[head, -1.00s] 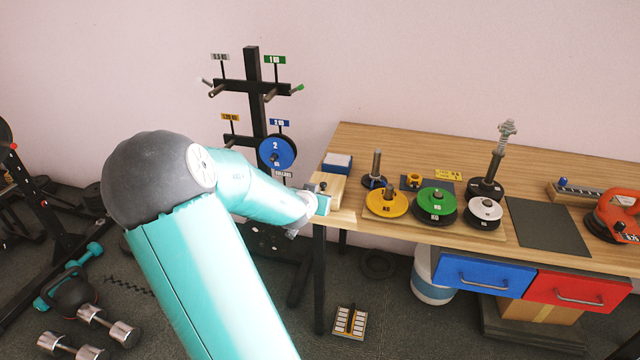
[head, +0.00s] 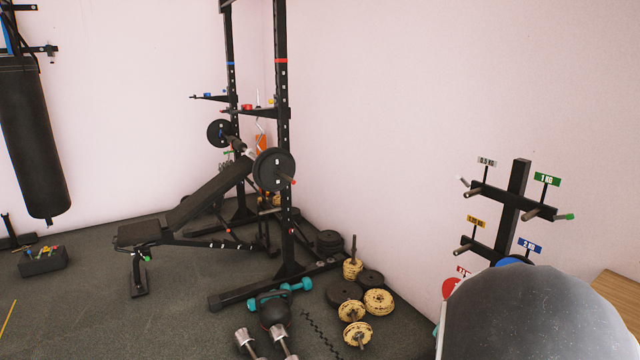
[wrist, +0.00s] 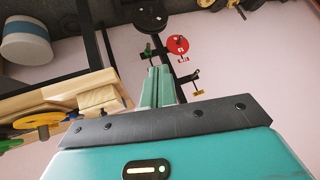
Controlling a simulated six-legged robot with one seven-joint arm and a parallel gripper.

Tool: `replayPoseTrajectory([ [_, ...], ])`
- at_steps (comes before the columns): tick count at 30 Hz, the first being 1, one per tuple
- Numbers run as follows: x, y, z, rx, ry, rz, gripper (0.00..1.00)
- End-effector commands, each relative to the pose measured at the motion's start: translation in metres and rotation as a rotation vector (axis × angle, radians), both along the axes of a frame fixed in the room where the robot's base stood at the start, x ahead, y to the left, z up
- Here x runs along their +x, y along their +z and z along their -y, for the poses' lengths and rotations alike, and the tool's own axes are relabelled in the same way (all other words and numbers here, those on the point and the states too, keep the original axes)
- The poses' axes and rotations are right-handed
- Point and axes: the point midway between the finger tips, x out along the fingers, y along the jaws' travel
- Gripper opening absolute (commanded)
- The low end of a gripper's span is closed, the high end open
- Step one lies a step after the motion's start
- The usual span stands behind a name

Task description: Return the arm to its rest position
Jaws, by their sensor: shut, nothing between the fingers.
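My gripper (wrist: 158,88) shows in the wrist view, its two pale green fingers together with nothing between them. The wrist picture looks turned over. The fingers show in front of the pink wall, beside the wooden workbench (wrist: 65,95) and the black plate tree. In the head view, the dark rounded joint of my arm fills the lower right corner, and my gripper is out of sight there.
The plate tree (head: 514,200) stands just behind my arm, with a blue plate (head: 513,262) and a red plate (head: 449,288) partly hidden. The workbench edge (head: 618,300) shows at right. Dumbbells (head: 262,343) and loose plates (head: 345,292) lie on the floor; open floor is at left.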

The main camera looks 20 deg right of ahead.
Motion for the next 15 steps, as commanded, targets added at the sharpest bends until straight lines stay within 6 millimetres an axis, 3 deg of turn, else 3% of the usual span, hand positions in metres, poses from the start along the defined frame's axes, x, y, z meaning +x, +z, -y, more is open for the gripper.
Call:
replayPoseTrajectory([
  [3,0.023,0.025,-0.067,0.078,0.177,0.003,0.00],
  [7,0.031,0.053,-0.139,0.129,0.377,-0.020,0.00],
  [11,0.023,0.082,-0.205,0.140,0.575,-0.060,0.00],
  [15,-0.003,0.111,-0.269,0.112,0.778,-0.122,0.00],
])
